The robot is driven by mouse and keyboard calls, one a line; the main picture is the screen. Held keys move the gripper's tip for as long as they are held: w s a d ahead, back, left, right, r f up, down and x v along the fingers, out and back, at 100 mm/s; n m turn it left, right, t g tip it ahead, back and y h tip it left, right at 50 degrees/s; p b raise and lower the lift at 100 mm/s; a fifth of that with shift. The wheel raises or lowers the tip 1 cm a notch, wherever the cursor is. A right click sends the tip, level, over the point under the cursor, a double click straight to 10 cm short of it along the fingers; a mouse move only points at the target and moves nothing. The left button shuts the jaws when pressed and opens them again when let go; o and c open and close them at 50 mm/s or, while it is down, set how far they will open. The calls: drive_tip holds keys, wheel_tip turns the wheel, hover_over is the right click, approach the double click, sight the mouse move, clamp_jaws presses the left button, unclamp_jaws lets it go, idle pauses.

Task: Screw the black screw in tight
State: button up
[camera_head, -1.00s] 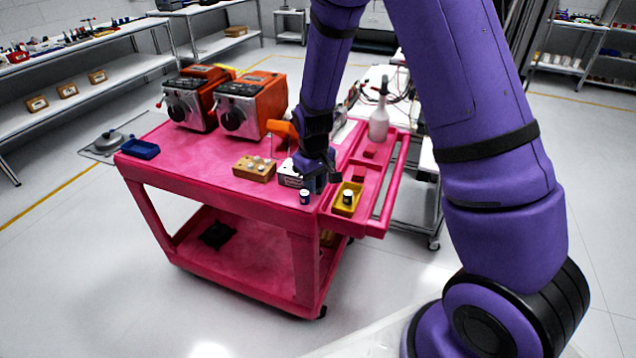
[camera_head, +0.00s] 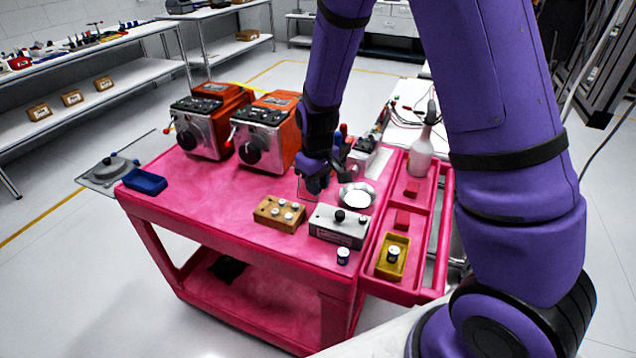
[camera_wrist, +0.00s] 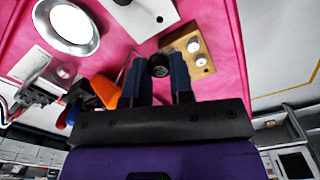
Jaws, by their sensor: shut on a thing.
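My gripper (camera_head: 314,184) is over the pink cart, behind the grey box and the wooden block. In the wrist view its two dark blue fingers (camera_wrist: 158,72) are shut on a small round dark piece, which looks like the black screw (camera_wrist: 158,66); its end faces the camera. The grey box (camera_head: 338,229) stands near the cart's front edge. It has a black knob (camera_head: 340,215) and a smaller dark spot on top. The box also shows in the wrist view (camera_wrist: 141,14), apart from the fingers. The gripped piece is hidden in the head view.
A wooden block (camera_head: 279,214) with several pale pegs sits left of the box. A round metal dish (camera_head: 357,196) lies behind it. A yellow tray (camera_head: 392,256) and spray bottle (camera_head: 421,153) are at right. Two orange machines (camera_head: 262,135) stand at back left.

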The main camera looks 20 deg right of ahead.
drive_tip(key=shift+f, duration=3.4)
drive_tip(key=shift+f, duration=0.95)
